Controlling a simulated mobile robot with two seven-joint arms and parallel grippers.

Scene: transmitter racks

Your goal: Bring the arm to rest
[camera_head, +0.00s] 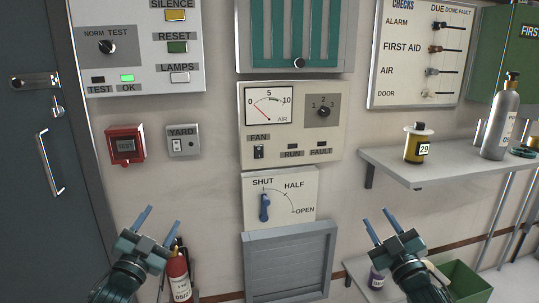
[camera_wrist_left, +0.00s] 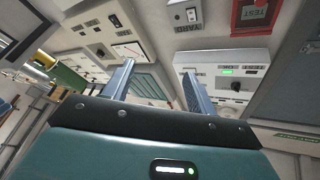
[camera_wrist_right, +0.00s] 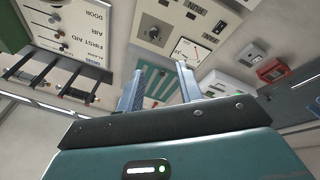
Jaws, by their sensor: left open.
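My left gripper (camera_head: 159,226) is at the lower left of the head view, in front of the wall and near the red fire extinguisher. Its two blue fingers are spread and empty. In the left wrist view the fingers (camera_wrist_left: 157,85) stand apart with only wall panels beyond them. My right gripper (camera_head: 388,226) is at the lower right of the head view, below the shelf's left end. Its fingers are spread and hold nothing. The right wrist view shows the same fingers (camera_wrist_right: 164,88) apart. Neither gripper touches anything that I can see.
A fire extinguisher (camera_head: 178,272) stands behind my left gripper. A shelf (camera_head: 455,165) carries a yellow-and-black canister (camera_head: 415,146) and a grey bottle (camera_head: 501,122). A green crate (camera_head: 468,280) is at the lower right.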

